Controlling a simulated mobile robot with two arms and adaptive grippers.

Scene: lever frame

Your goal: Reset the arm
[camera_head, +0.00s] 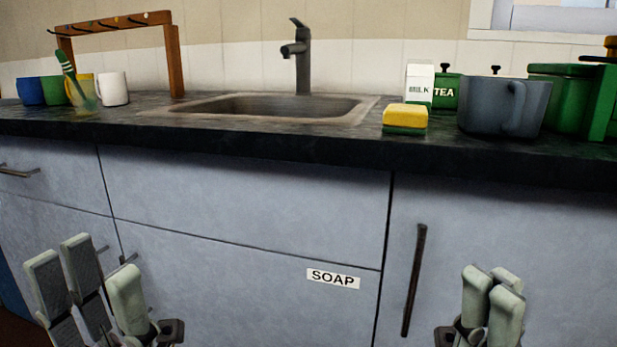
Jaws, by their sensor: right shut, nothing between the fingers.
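My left gripper (98,272) is at the lower left, in front of the pale blue cabinet fronts. Its pale, dark-padded fingers stand apart from the opposing finger, and nothing shows between them. My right gripper (491,286) is at the lower right, in front of the right cabinet door. Its fingers are close together, shut and empty. Both point upward and are below the countertop. Their wrists and most of both arms are outside the picture.
A dark countertop (250,144) holds a sink (275,106) and tap (303,55). A wooden rack (173,62) and several cups are left; a yellow-green sponge (405,117), milk carton (419,82) and grey pot (485,106) are right. A dark door handle (414,280) is beside my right gripper.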

